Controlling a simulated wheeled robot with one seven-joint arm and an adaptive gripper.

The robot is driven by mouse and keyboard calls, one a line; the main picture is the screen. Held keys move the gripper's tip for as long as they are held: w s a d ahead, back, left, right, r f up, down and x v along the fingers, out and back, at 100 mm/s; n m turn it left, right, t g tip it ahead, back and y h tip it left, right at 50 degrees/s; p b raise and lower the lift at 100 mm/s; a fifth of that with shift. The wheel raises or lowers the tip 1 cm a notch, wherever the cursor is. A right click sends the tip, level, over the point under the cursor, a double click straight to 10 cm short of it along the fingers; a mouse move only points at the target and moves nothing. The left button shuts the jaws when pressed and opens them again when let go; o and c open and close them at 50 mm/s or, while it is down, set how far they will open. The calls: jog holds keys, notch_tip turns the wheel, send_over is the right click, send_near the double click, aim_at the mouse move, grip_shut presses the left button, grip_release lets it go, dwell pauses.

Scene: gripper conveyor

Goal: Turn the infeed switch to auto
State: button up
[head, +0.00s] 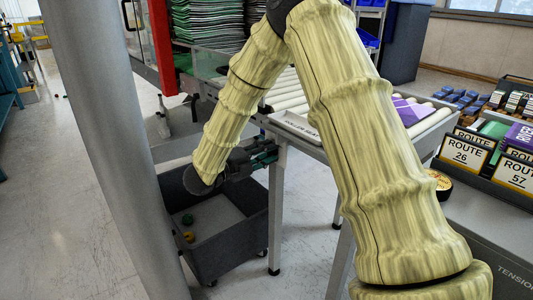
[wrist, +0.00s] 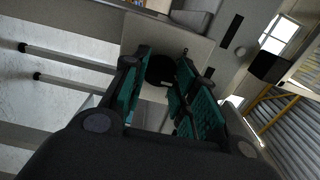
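In the wrist view a round black knob (wrist: 160,70) sits on a pale panel (wrist: 190,45); it looks like the infeed switch, but no label or setting is readable. My gripper (wrist: 164,60) is open, with one teal-padded finger on each side of the knob in this view. I cannot tell whether the fingers reach around it or touch it. In the head view my gripper (head: 265,156) is beside the conveyor frame, below the rollers. The switch cannot be made out in the head view.
The roller conveyor (head: 290,95) carries a purple item (head: 411,112). Below my gripper is a dark wheeled bin (head: 227,234) with small items inside. A conveyor leg (head: 277,210) stands close by. Route signs (head: 464,153) stand on the right-hand table.

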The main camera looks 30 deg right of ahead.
jog(key=o, duration=0.4)
jog(key=shift+o, duration=0.2)
jog(key=a, duration=0.7)
jog(key=shift+s+a, duration=0.25)
jog(key=shift+s, duration=0.05)
jog(key=shift+f, duration=0.1)
